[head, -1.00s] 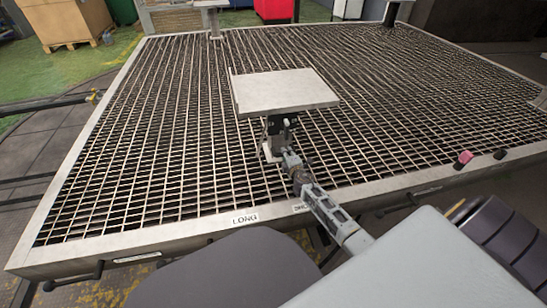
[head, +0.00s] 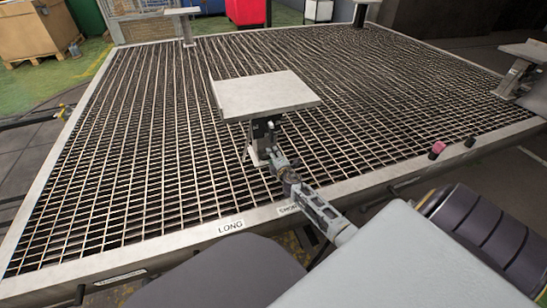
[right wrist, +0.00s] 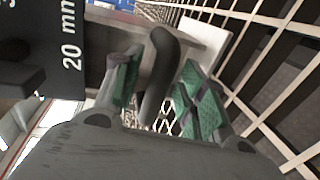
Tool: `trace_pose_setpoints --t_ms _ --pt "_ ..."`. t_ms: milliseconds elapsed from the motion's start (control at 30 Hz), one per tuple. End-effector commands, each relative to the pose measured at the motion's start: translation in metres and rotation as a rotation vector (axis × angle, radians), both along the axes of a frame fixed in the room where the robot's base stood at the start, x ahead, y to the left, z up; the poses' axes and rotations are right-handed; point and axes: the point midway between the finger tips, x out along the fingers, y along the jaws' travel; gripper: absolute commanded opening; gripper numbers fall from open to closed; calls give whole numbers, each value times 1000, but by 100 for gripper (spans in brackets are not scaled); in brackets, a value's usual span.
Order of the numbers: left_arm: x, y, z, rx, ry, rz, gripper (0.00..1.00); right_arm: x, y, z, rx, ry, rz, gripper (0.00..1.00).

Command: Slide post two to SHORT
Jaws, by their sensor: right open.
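A post with a flat grey plate (head: 265,95) on top stands on the slatted table. Its dark clamp block (head: 264,132) sits below the plate; no post number is readable. My right gripper (head: 277,160) reaches in from the front edge beside the foot of this post. In the right wrist view my right gripper (right wrist: 158,92) is open, its green-padded fingers on either side of a dark curved handle (right wrist: 158,70). I cannot tell whether they touch it. The LONG label (head: 230,226) and the partly covered SHORT label (head: 288,209) are on the front rim. My left gripper is not in view.
Other plated posts stand at the back left (head: 187,12) and right (head: 524,52) of the table. A pink knob (head: 437,147) and a black knob (head: 470,141) are near the right front rim. A block marked 20 mm (right wrist: 60,50) is close beside the fingers. The slats left of the post are clear.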

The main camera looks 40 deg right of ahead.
Motion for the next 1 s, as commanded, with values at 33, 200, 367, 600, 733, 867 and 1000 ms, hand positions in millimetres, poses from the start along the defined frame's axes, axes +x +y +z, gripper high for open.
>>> trace_pose_setpoints --t_ms 33,200,367,600,733,867,1000 --pt "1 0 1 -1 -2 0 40 0 0 0 0 0 1 41" --pt "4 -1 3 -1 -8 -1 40 -1 1 0 0 -1 2 41" --pt "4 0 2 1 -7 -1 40 -5 2 1 0 -1 2 41" --pt "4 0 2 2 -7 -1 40 -20 7 4 1 0 3 41" --pt "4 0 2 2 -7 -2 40 -30 9 6 0 1 2 41" --pt "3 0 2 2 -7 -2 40 -39 12 8 0 0 2 41" --pt "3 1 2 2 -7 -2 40 -50 15 11 0 1 1 41"
